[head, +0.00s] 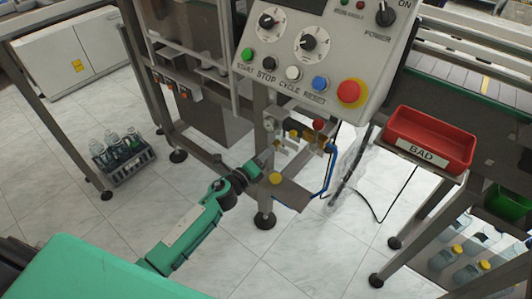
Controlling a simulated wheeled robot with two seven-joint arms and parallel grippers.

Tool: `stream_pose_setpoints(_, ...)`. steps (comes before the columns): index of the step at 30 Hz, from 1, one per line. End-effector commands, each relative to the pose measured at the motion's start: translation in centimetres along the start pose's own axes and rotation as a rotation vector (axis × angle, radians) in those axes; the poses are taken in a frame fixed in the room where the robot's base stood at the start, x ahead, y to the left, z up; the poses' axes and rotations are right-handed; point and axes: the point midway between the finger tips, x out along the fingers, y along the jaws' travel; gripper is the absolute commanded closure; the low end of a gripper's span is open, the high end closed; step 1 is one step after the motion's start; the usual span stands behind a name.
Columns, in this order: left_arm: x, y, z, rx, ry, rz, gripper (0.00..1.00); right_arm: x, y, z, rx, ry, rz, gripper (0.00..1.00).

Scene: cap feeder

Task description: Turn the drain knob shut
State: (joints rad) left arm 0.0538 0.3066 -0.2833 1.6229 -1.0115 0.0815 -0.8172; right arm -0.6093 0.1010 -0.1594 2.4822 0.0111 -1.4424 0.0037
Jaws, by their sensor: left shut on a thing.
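My left gripper (258,164) reaches from the lower left to the underside of the air-service unit (293,143) below the control panel. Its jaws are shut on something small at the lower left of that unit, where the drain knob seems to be. The fingers hide the held part, so its turn position cannot be read. A round yellow part (276,178) shows just below and right of the fingertips. A red knob (319,125) sits higher on the unit, at the right. My right gripper is not in view.
The control panel (273,82) with dials and buttons overhangs the unit. A blue hose (329,170) runs down at the right. A red BAD tray (430,137) stands right, above bottles. A bottle crate (122,160) is on the floor left. Machine legs surround the space.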

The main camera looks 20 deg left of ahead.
Motion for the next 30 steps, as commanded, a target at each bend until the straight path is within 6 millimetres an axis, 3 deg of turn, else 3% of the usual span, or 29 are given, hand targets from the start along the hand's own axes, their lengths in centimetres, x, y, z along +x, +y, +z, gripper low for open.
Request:
stream_pose_setpoints(5,0.0,0.0,0.0,-0.151,-0.007,0.003,1.00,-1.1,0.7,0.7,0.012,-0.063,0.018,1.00)
stream_pose_setpoints(15,0.0,0.0,0.0,-0.355,-0.015,0.003,1.00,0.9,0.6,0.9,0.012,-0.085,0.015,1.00)
stream_pose_setpoints(30,0.0,0.1,0.0,-0.430,-0.018,0.004,1.00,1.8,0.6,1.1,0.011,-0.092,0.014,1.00)
